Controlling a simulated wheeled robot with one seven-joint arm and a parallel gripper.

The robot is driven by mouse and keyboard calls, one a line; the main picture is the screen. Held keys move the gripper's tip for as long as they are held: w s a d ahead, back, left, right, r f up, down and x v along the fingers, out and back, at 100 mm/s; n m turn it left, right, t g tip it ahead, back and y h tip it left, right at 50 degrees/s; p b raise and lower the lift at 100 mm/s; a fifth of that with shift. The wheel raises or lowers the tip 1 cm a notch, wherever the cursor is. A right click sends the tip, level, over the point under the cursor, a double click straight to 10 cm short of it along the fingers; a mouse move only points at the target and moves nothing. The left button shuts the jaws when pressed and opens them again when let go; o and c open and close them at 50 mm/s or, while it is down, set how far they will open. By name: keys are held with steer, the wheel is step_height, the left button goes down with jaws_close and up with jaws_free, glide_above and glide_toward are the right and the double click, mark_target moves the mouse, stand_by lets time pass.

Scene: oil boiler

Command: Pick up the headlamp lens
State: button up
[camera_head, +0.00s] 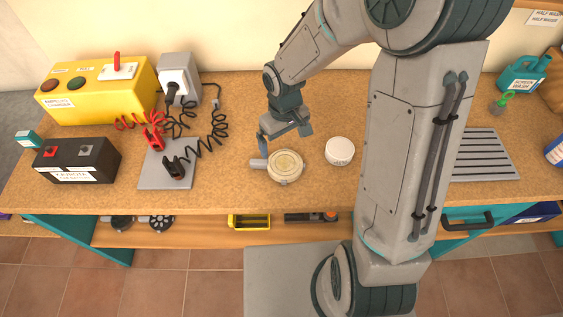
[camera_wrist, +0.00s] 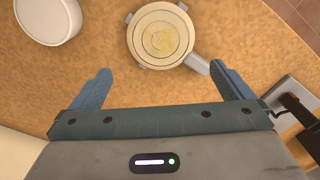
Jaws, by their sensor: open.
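The headlamp lens (camera_head: 285,165) looks like a round, pale yellowish disc in a light grey ring with small tabs and a stubby grey arm at one side. It lies flat on the bench and also shows at the top middle of the wrist view (camera_wrist: 160,36). My gripper (camera_head: 284,138) is open and empty, above the bench just behind the lens. In the wrist view its two fingers (camera_wrist: 164,78) are spread wide, and the lens lies beyond the fingertips. I see no contact.
A white round tub (camera_head: 339,151) stands close to the right of the lens. To the left are a grey plate (camera_head: 165,178) with jumper clamps, a black battery (camera_head: 77,160) and a yellow charger (camera_head: 98,90). A grey ribbed mat (camera_head: 484,155) lies at right. Bench in front is clear.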

mark_target(284, 161)
steer(key=shift+s+f+p, duration=0.15)
steer(key=shift+f+p, duration=0.3)
steer(key=shift+f, duration=4.25)
steer(key=c, duration=0.7)
